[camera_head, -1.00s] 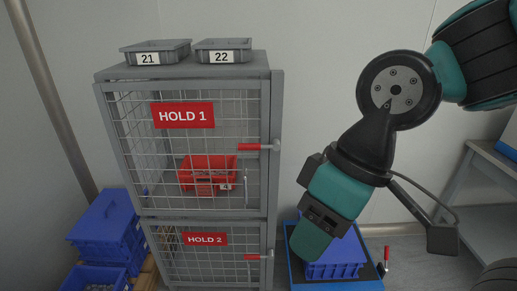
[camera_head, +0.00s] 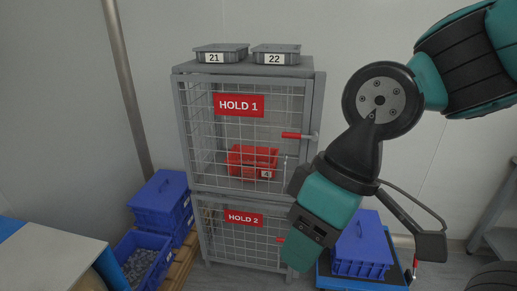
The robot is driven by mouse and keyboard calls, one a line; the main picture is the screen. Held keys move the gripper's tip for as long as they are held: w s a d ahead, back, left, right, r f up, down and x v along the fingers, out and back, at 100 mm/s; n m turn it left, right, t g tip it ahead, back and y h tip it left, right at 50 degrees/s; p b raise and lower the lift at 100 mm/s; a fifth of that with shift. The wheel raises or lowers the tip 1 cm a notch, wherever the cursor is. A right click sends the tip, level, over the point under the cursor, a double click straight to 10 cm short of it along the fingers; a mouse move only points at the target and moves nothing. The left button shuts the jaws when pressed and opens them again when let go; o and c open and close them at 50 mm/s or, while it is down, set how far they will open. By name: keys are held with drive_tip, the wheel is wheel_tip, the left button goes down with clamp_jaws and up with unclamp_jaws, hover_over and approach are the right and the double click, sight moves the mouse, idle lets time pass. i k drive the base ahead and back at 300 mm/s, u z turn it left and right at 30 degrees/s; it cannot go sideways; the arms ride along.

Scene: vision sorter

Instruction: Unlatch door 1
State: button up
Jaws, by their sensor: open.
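Door 1 is the wire-mesh upper door (camera_head: 208,150) of a grey cabinet, with a red HOLD 1 sign (camera_head: 238,105). It is shut. Its latch has a red handle (camera_head: 293,135) lying level across the right edge of the door. A vertical pull bar (camera_head: 285,168) sits below the latch. My gripper (camera_head: 297,257) hangs at the end of my teal arm, pointing down and left in front of the cabinet's lower right side. It is empty and apart from the latch; its fingertips are hard to make out.
The HOLD 2 door (camera_head: 240,243) below is shut, its red handle partly hidden by my arm. Grey bins 21 (camera_head: 221,54) and 22 (camera_head: 276,54) stand on top. A red bin (camera_head: 252,160) sits behind door 1. Blue crates flank the cabinet (camera_head: 160,198) (camera_head: 361,248).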

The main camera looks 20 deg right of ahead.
sight(315, 137)
drive_tip(key=u, duration=0.8)
drive_tip(key=k, duration=1.05)
drive_tip(key=u, duration=0.75)
drive_tip(key=i, duration=1.55)
drive_tip(key=z, duration=1.4)
drive_tip(key=i, duration=0.55)
drive_tip(key=z, duration=0.6)
